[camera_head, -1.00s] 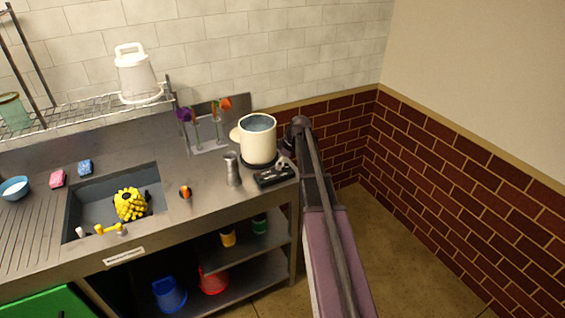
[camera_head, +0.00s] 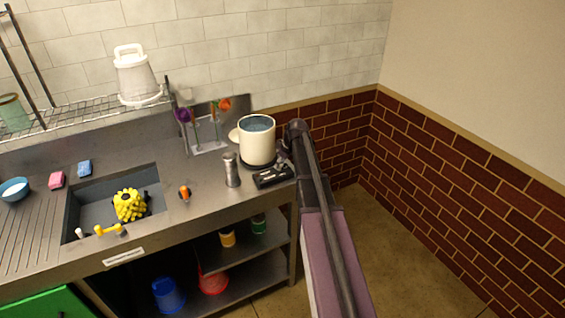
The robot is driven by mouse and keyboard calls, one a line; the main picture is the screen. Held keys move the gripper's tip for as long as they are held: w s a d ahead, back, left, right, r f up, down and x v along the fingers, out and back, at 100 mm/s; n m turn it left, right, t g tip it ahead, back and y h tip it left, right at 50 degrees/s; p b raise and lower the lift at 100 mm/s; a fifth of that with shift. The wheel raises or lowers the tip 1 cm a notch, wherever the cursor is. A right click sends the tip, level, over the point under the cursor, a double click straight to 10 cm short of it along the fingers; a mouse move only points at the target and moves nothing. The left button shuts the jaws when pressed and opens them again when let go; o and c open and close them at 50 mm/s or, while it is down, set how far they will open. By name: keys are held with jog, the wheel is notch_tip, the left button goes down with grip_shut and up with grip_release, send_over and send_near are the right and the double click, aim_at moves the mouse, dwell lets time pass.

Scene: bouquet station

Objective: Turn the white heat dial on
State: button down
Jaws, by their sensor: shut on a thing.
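A cream pot (camera_head: 256,145) with bluish contents stands on a dark round burner at the right end of the steel counter. A black control box (camera_head: 272,177) with small light marks sits in front of it. My gripper (camera_head: 284,158) is at the box's back right corner, beside the pot, small and partly hidden by my arm. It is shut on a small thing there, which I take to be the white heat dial. The dial itself is too small and covered to make out, so I cannot tell its setting.
A steel shaker (camera_head: 232,170) stands left of the box. A rack with flowers (camera_head: 208,132) is behind it. A sink (camera_head: 85,207) holds a yellow flower bunch (camera_head: 129,205). A brick wall (camera_head: 430,170) lies to the right, with open floor before it.

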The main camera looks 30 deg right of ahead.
jog(key=m, duration=0.2)
jog(key=m+h, duration=0.1)
jog(key=m, duration=0.1)
jog(key=shift+a+t+h, duration=0.2)
jog(key=shift+t+h, duration=0.1)
jog(key=m+h, duration=0.1)
jog(key=m, duration=0.3)
jog(key=shift+h, duration=0.3)
jog(key=m+h, duration=0.1)
jog(key=m, duration=0.2)
jog(key=shift+w+a, duration=0.1)
jog(key=shift+w, duration=0.05)
jog(key=shift+m+g+h, duration=0.6)
jog(key=shift+m+h, duration=0.1)
jog(key=shift+m, duration=1.2)
jog(key=shift+c, duration=1.5)
grip_release()
jog(key=shift+f, duration=0.15)
